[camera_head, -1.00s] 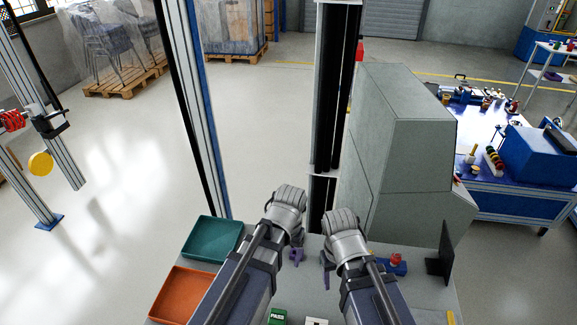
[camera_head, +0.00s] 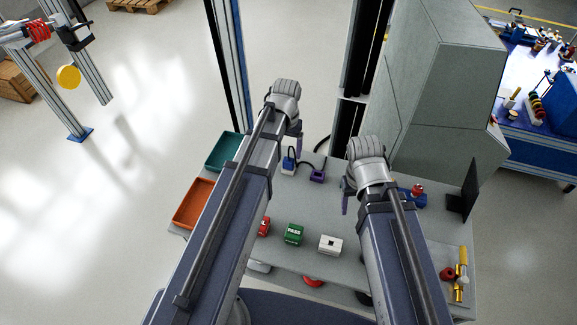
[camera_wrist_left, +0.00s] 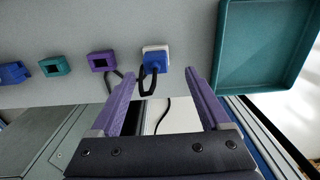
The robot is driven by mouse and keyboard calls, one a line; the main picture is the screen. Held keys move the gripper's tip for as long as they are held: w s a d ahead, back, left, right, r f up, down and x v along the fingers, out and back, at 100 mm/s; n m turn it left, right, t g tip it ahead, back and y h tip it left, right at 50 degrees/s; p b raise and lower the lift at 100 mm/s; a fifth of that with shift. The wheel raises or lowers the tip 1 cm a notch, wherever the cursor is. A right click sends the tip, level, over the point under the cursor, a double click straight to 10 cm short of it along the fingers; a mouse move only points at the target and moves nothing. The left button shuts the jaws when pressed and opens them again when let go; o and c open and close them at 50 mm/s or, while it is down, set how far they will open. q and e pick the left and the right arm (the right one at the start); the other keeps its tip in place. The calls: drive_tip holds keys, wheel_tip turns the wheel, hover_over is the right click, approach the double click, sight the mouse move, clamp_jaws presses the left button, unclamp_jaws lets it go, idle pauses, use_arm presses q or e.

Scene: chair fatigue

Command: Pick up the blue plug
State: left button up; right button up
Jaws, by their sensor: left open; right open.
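The blue plug (camera_head: 288,166) sits in a small white socket block on the grey table, and a black cable runs from it. In the left wrist view the blue plug (camera_wrist_left: 155,61) is near the upper middle, just beyond the fingertips. My left gripper (camera_wrist_left: 159,76) is open, its purple fingers either side of the plug's line with nothing between them that I can see held. In the head view my left gripper (camera_head: 297,142) is above the table's back edge near the plug. My right gripper (camera_head: 346,198) is open and empty over the table further right.
A purple socket (camera_wrist_left: 101,61) and a teal socket (camera_wrist_left: 55,66) stand beside the plug. A teal tray (camera_head: 223,152) and an orange tray (camera_head: 193,204) lie at the left. Green (camera_head: 293,234) and white (camera_head: 330,244) blocks stand in front. A grey cabinet (camera_head: 440,110) is behind.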

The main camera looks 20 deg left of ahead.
sight(288, 159)
use_arm(q)
drive_tip(key=shift+s+d+f+b, duration=0.1)
drive_tip(key=shift+d+f+b, duration=0.05)
drive_tip(key=shift+f+b, duration=1.2)
drive_tip(key=shift+s+d+f+b, duration=0.1)
drive_tip(key=shift+d+f+b, duration=0.05)
drive_tip(key=shift+f+b, duration=1.15)
use_arm(e)
drive_tip(key=shift+f, duration=2.6)
use_arm(q)
drive_tip(key=shift+r, duration=0.1)
use_arm(e)
drive_tip(key=shift+r, duration=0.1)
use_arm(q)
clamp_jaws()
